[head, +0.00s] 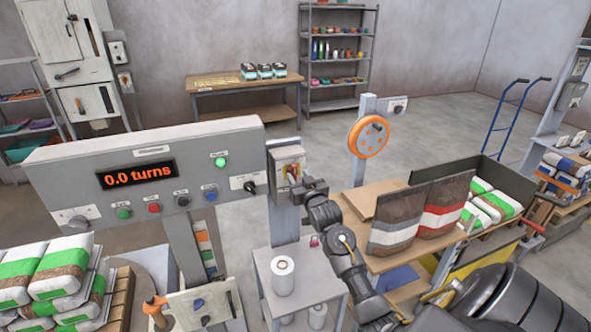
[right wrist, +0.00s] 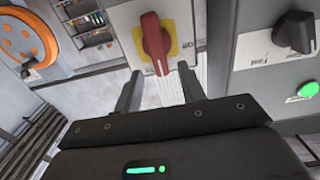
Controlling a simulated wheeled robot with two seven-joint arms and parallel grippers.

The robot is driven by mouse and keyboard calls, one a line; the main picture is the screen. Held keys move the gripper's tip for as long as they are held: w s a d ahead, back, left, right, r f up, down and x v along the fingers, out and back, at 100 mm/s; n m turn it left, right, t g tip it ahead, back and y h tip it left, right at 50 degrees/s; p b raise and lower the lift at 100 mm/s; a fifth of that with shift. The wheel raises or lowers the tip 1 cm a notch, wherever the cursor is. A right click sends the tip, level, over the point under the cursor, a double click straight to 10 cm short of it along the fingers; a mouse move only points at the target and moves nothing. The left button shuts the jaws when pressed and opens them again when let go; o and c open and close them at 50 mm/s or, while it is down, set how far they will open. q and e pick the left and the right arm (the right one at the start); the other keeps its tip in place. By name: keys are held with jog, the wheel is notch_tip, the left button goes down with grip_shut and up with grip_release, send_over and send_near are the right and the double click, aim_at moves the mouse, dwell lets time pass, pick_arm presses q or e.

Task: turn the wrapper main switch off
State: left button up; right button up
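The main switch is a red rotary knob on a yellow plate, on a grey box (head: 287,158) at the right end of the control panel (head: 60,160). In the right wrist view the red knob (right wrist: 154,42) shows large, its handle pointing down and slightly right in the picture. My right gripper (right wrist: 160,74) is open, its fingertips on either side of the handle's lower end, with gaps on both sides. In the head view my right gripper (head: 303,184) is close to the box and partly covers it. My left gripper is not in view.
The panel display (head: 137,174) reads 0.0 turns, and a green lamp (head: 220,162) is lit. A black rotary knob (head: 250,187) is close left of the switch box. A small table with a white roll (head: 283,276) stands below. An orange wheel (head: 368,137) stands to the right.

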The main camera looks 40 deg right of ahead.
aim_at(295, 172)
jog(key=shift+p+x, duration=0.35)
jog(key=shift+x, duration=1.4)
jog(key=shift+s, duration=0.1)
grip_shut()
